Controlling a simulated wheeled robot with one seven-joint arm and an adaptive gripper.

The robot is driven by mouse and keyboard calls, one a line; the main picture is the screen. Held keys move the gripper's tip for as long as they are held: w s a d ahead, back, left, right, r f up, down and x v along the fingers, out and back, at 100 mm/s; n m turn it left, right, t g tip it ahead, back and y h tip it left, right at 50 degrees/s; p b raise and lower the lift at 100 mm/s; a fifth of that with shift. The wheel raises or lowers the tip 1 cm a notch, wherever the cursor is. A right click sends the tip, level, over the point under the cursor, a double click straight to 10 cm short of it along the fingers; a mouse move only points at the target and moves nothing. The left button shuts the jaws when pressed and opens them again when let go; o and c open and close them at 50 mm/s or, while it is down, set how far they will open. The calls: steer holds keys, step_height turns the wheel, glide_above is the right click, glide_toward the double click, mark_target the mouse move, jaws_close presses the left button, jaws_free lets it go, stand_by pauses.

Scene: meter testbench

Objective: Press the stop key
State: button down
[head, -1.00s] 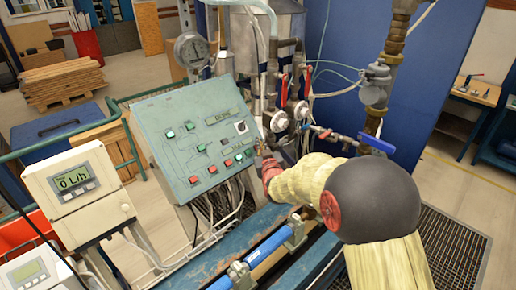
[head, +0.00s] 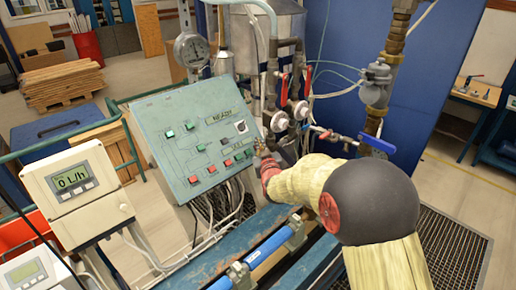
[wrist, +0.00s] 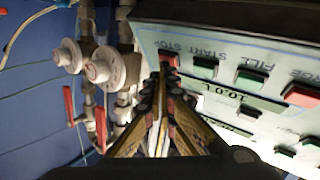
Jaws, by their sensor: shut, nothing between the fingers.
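The stop key (wrist: 170,60) is a small red button under the STOP label at the near edge of the sloped panel (wrist: 225,50) in the wrist view. In the head view my gripper (head: 261,148) is at the panel's right edge.
A green start key (wrist: 205,67) sits beside the stop key, with more green and red keys further along. Red-handled valves (head: 283,86) and pipes stand close right of the panel. A blue-handled valve (head: 377,144) is near my arm. A flow meter (head: 74,182) stands at left.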

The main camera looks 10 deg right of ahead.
stand_by(0.4)
steer(key=shift+s+d+r, duration=0.3)
steer(key=shift+s+r, duration=0.2)
steer(key=shift+s+d+r, duration=0.5)
steer(key=shift+s+r, duration=0.3)
steer(key=shift+r, duration=0.05)
steer(key=shift+s+d+r, duration=0.45)
steer(key=shift+s+r, duration=0.35)
steer(key=shift+s+d+r, duration=0.15)
steer(key=shift+s+r, duration=0.15)
steer(key=shift+r, duration=0.05)
